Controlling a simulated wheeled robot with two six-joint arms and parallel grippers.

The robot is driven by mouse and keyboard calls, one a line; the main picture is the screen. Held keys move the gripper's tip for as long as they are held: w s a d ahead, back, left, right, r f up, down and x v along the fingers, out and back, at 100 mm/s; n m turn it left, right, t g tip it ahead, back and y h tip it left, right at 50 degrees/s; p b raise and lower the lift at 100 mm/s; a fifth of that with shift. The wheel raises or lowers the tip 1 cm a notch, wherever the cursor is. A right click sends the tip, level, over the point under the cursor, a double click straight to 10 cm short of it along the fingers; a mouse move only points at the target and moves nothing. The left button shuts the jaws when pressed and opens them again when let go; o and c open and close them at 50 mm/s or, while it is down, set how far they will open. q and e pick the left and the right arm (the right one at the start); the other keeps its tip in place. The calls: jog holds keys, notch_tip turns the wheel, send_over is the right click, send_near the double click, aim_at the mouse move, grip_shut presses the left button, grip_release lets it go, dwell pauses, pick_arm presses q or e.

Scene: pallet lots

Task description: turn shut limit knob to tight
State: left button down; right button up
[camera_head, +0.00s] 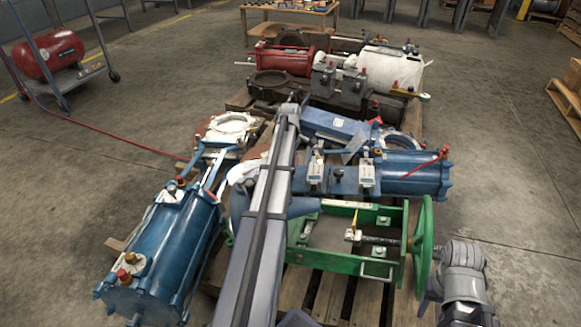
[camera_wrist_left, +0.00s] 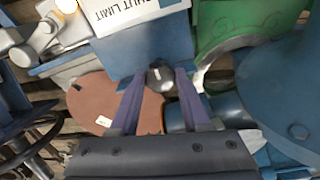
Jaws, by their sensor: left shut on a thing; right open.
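The shut limit knob (camera_wrist_left: 160,76) is a small dark grey knob below a blue housing (camera_wrist_left: 148,48). A white label (camera_wrist_left: 130,12) reading "SHUT LIMIT" is on the housing in the left wrist view. My left gripper (camera_wrist_left: 161,80) has its two purple fingers on either side of the knob, shut on it. The knob's pointer and any tight mark cannot be made out. In the head view my left arm hides this spot. My right gripper (camera_head: 466,312) is at the lower right, beside the green handwheel (camera_head: 423,245), apart from the knob; it is open, its fingertips hard to see.
Blue cylinders (camera_head: 165,255) and a green frame (camera_head: 350,262) crowd the pallet (camera_head: 335,298) around my arm. In the left wrist view a brown disc (camera_wrist_left: 95,100) lies left of the fingers and a blue flange (camera_wrist_left: 285,95) stands right. Floor (camera_head: 500,180) at the right is clear.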

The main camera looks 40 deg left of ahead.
pick_arm(q)
jog(key=shift+c, duration=1.9)
grip_release()
jog(key=shift+r, duration=0.1)
notch_tip(320, 180, up, 8)
jog(key=p, duration=0.8)
jog(key=shift+f, duration=0.2)
